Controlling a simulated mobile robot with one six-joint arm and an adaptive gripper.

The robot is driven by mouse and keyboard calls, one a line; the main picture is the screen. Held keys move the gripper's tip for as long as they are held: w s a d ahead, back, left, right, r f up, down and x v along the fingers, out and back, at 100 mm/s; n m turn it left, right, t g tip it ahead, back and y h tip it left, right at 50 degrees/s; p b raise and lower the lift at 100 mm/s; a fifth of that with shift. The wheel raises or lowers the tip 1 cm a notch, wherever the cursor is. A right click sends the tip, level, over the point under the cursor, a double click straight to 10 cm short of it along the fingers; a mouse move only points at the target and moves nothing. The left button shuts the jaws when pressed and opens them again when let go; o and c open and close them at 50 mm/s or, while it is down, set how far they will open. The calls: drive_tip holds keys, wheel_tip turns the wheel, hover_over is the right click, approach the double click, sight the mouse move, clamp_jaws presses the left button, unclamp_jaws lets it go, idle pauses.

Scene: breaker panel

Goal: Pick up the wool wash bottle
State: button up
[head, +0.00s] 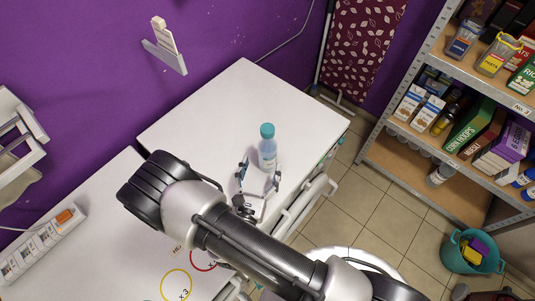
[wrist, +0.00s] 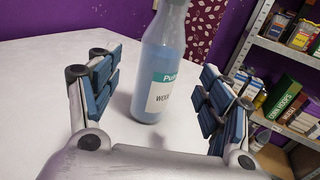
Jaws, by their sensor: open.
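The wool wash bottle (head: 267,152) is light blue with a teal cap and stands upright on the white worktop (head: 240,95). In the wrist view the bottle (wrist: 164,60) shows a teal and white label with partly readable lettering, and its top is cut off by the frame edge. My gripper (head: 259,176) is open, low over the worktop on the near side of the bottle. In the wrist view the blue-padded fingers of my gripper (wrist: 158,90) are spread to the left and right of the bottle. I see no finger touching it.
A metal shelf (head: 440,65) with boxes and jars stands at the right. A teal bucket (head: 474,250) is on the tiled floor. A power strip (head: 40,245) lies on the left worktop. White handles (head: 318,195) line the worktop's front. The worktop behind the bottle is clear.

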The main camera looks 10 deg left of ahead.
sight(265, 158)
drive_tip(key=w, duration=0.7)
drive_tip(key=shift+w+d+f, duration=0.3)
drive_tip(key=shift+d, duration=0.05)
drive_tip(key=shift+c, duration=0.3)
drive_tip(key=c, duration=1.3)
drive_tip(key=shift+c, duration=0.4)
drive_tip(key=shift+r, duration=0.1)
